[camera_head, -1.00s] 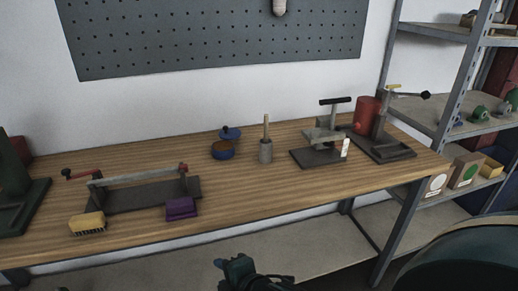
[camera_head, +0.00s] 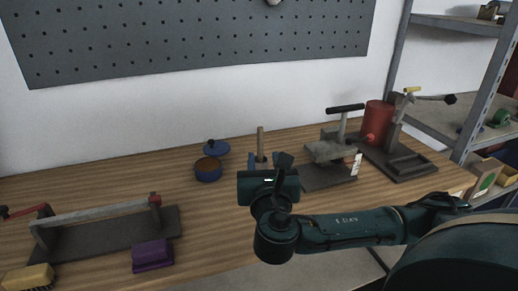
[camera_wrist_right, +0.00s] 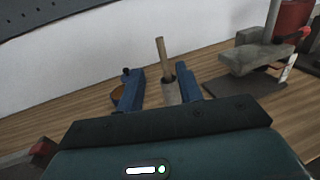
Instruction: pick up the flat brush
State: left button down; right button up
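A light wooden handle (camera_head: 260,141), which may be the flat brush, stands upright in a small grey cup on the bench. Its lower end is hidden in the cup. It also shows in the right wrist view (camera_wrist_right: 162,54), above the grey cup (camera_wrist_right: 171,92). My right gripper (camera_head: 266,161) is in front of the cup and partly covers it in the head view. In the right wrist view its two blue fingers (camera_wrist_right: 160,73) are apart, with the cup and handle seen between them. Nothing is held. My left gripper is not in view.
A blue tin (camera_head: 208,170) with brown contents and its blue lid (camera_head: 215,147) are left of the cup. A grey press (camera_head: 330,152) stands to the right. A yellow bristled brush (camera_head: 28,278) and purple block (camera_head: 152,255) lie at front left.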

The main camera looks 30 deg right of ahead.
aim_at(260, 133)
jog(key=x, duration=0.8)
jog(key=p+x, duration=0.1)
jog(key=x, duration=0.3)
jog(key=shift+w+d+r, duration=0.3)
jog(key=shift+d, duration=0.05)
jog(key=shift+c, duration=0.2)
grip_shut()
